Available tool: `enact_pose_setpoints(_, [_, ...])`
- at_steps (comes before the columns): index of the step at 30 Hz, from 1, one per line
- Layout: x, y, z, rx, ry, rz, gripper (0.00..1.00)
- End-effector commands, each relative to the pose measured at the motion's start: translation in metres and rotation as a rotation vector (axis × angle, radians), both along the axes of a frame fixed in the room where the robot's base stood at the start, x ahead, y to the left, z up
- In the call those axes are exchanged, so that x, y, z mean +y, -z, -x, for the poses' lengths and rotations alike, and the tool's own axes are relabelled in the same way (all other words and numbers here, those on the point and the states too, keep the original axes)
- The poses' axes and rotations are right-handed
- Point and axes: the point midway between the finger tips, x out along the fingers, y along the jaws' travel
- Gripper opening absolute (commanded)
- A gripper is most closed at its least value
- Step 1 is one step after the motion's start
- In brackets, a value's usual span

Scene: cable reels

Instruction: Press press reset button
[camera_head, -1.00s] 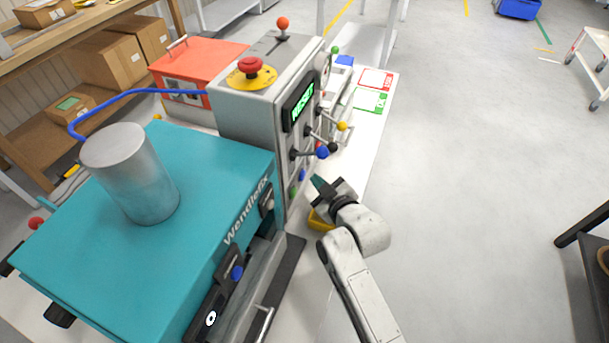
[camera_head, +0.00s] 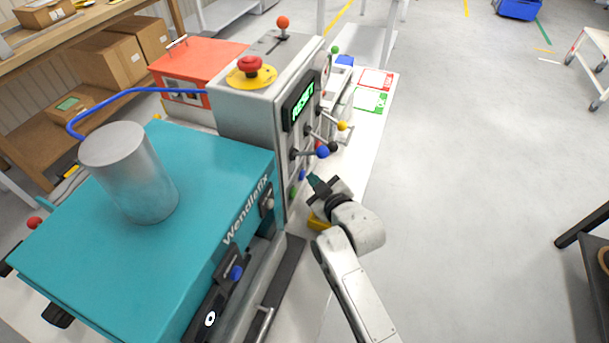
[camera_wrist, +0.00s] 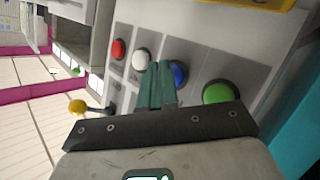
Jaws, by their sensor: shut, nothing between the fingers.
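The press control panel (camera_head: 290,135) stands upright, with a green display (camera_head: 303,103) reading RESET. In the wrist view its face has a red button (camera_wrist: 118,49), a white button (camera_wrist: 140,59), a blue button (camera_wrist: 179,74) and a green button (camera_wrist: 216,93) in a row. I cannot read which is labelled reset. My gripper (camera_head: 312,180) is shut and empty, pointing at the lower panel. In the wrist view its teal fingers (camera_wrist: 157,85) overlap the space between the white and blue buttons, partly covering the blue one. I cannot tell whether they touch.
Several ball-ended levers (camera_head: 322,152) stick out from the panel above my gripper. A yellow container (camera_head: 318,221) lies below it. The teal press body (camera_head: 200,180) is on the left. Open floor (camera_head: 470,170) lies to the right.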

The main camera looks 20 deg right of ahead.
Motion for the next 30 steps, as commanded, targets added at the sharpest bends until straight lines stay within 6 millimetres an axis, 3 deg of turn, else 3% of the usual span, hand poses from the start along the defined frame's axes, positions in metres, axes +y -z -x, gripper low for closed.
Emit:
enact_pose_setpoints(20, [0.004,0.0,-0.003,0.0,-0.001,-0.001,0.0])
enact_pose_setpoints(30, [-0.007,-0.001,0.005,0.001,0.001,-0.001,0.0])
